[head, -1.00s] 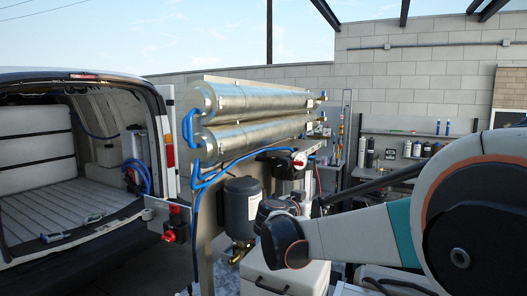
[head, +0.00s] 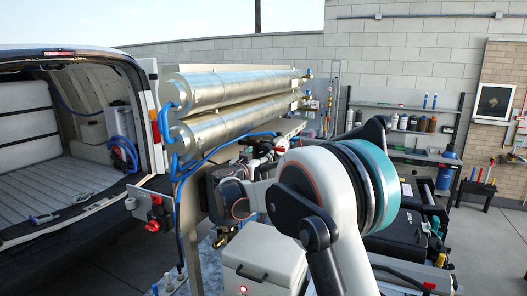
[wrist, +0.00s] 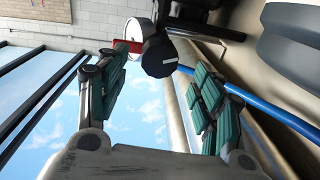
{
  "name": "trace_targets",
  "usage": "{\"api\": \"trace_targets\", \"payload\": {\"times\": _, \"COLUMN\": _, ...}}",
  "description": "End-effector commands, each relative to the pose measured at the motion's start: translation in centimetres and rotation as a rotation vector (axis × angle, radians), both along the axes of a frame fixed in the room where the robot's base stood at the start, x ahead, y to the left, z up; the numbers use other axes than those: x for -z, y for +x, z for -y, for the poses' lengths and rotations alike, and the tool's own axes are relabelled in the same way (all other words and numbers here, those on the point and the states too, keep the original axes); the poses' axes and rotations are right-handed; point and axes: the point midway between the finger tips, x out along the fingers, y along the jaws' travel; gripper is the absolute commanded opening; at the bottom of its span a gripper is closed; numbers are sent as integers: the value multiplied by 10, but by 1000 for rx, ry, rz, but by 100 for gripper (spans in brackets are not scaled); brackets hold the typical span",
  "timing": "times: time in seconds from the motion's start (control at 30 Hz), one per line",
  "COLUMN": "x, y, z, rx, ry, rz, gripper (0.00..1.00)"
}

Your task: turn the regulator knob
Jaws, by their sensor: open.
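A black faceted knob (wrist: 159,57), which looks like the regulator knob, is near the top middle of the wrist view. A round white-faced part (wrist: 139,28) and a red piece (wrist: 124,45) sit just behind it. My gripper (wrist: 160,68) is open, with its green-padded fingers on either side of the knob's line. The knob appears beyond or level with the fingertips; I cannot tell the exact depth, and no contact shows. In the head view my arm hides the gripper and the knob.
Two silver membrane tubes (head: 235,90) lie on a panel frame with blue hoses (head: 205,160). A box with a red knob (head: 152,225) is on its left. A white cooler (head: 262,262) stands below my arm. An open van (head: 40,130) is at left. Blue tubing (wrist: 275,112) runs near the right finger.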

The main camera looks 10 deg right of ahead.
Motion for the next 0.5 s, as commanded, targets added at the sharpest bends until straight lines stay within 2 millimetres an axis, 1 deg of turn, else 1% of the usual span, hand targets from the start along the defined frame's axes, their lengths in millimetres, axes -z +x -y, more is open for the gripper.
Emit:
{"api": "trace_targets", "payload": {"times": 0.03, "x": -1, "y": 8, "z": 6, "rx": 2, "ry": 0, "rz": 0, "gripper": 61}}
{"api": "trace_targets", "payload": {"times": 0.2, "x": -1, "y": 28, "z": 18, "rx": 1, "ry": 0, "rz": 0, "gripper": 61}}
{"api": "trace_targets", "payload": {"times": 0.33, "x": 0, "y": 36, "z": 24, "rx": 1, "ry": 0, "rz": 0, "gripper": 61}}
{"api": "trace_targets", "payload": {"times": 0.5, "x": 0, "y": 40, "z": 26, "rx": 1, "ry": 0, "rz": 0, "gripper": 61}}
